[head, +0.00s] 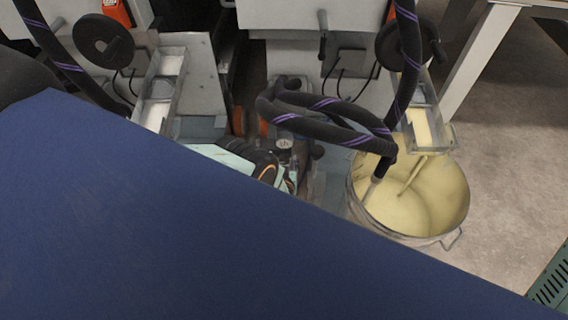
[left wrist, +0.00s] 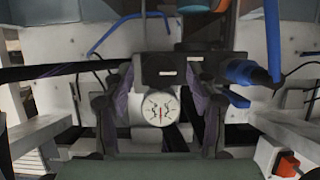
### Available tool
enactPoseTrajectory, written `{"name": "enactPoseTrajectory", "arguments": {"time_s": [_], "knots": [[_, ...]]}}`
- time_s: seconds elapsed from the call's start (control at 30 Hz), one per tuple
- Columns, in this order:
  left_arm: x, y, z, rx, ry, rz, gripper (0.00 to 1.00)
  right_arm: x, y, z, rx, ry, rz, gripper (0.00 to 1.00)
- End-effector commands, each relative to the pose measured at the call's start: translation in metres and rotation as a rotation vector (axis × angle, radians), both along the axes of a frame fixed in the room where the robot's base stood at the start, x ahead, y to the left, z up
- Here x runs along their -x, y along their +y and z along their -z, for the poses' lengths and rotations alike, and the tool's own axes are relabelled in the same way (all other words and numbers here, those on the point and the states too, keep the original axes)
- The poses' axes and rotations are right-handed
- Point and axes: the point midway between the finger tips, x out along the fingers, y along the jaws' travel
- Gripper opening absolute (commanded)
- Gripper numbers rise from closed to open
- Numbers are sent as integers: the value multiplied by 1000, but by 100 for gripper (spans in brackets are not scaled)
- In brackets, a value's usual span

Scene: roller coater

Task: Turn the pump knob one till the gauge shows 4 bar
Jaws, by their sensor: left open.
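The pump gauge (head: 284,143) is a small round white dial near the middle of the head view. In the left wrist view the gauge (left wrist: 160,109) faces me, with dark marks and a red needle; its numbers are too small to read. My left gripper (head: 264,168) is beside the gauge, to its left in the head view. In the left wrist view my left gripper (left wrist: 160,88) is open, its dark fingers either side of the gauge. I cannot clearly make out the pump knob or whether a finger touches it. My right gripper is not in view.
A large dark blue surface (head: 150,230) hides the lower left of the head view. A bucket of cream-coloured liquid (head: 400,205) stands right of the pump. Black hoses with purple stripes (head: 330,120) loop above it. Grey floor (head: 515,150) is clear at right.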

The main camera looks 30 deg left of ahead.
Motion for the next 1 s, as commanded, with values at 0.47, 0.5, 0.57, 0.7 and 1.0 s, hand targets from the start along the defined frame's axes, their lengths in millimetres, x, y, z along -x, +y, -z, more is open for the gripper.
{"name": "enactPoseTrajectory", "arguments": {"time_s": [0.47, 0.5, 0.57, 0.7, 1.0], "knots": [[0, 0, -1, 0, -1, 0, 35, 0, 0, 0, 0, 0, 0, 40], [0, 0, -1, 0, -1, 0, 31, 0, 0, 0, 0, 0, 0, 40], [0, 0, -1, 0, -1, 0, 26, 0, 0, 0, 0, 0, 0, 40], [0, 0, -1, 0, -1, 0, 14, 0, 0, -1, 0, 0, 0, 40], [0, 0, 0, -9, 3, 1, 3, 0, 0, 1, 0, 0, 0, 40]]}}
